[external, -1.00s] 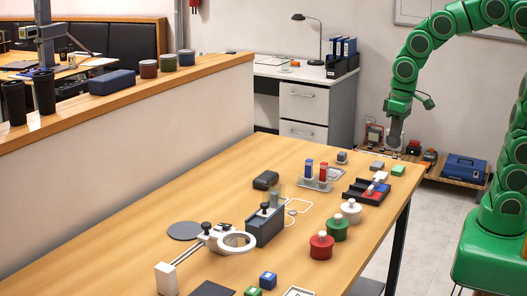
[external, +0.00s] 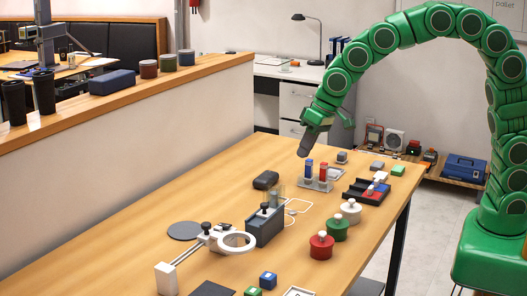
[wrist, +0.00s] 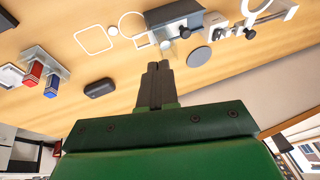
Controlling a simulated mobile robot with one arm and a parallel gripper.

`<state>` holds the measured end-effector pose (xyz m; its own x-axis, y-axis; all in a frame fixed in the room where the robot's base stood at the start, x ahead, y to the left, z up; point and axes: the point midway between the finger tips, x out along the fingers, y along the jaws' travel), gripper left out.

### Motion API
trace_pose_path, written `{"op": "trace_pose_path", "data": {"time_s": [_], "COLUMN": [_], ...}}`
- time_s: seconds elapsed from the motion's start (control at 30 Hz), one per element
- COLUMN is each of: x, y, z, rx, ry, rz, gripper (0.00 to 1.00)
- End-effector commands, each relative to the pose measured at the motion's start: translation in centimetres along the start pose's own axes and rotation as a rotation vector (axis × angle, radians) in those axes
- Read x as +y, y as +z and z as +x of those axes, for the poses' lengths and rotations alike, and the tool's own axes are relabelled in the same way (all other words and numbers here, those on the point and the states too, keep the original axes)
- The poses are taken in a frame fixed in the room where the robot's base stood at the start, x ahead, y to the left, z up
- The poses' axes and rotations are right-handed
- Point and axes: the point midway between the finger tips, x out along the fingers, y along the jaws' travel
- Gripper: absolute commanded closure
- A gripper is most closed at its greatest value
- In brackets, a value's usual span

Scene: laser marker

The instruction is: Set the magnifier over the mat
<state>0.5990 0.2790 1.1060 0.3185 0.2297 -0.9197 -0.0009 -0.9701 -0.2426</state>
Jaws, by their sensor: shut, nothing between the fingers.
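The magnifier (external: 236,242), a white ring on an arm with a black knob, is mounted on a rail at the front left of the table. It also shows at the top right of the wrist view (wrist: 256,6). A dark round disc (external: 185,231) lies flat to its left; it also shows in the wrist view (wrist: 199,57). A dark flat square (external: 212,289) lies at the front edge of the picture; I cannot tell which is the mat. My gripper (external: 303,153) is shut and empty, above the table's far part; it also shows in the wrist view (wrist: 160,68).
A grey block device (external: 264,226) with a black knob stands right of the magnifier. A rack with blue and red pieces (external: 316,183) is close to my gripper. A dark case (external: 265,180) lies nearby. Red, green and white knobbed weights (external: 321,246) line the right side.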

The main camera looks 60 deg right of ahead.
Motion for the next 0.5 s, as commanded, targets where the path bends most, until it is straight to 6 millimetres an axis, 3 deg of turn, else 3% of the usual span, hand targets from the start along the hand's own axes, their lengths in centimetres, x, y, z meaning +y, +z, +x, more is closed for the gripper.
{"op": "trace_pose_path", "data": {"time_s": [0.5], "x": [-11.8], "y": [-3.8], "z": [6.5], "rx": [0.088], "ry": [-0.128], "rz": [0.025], "gripper": [1.0]}}
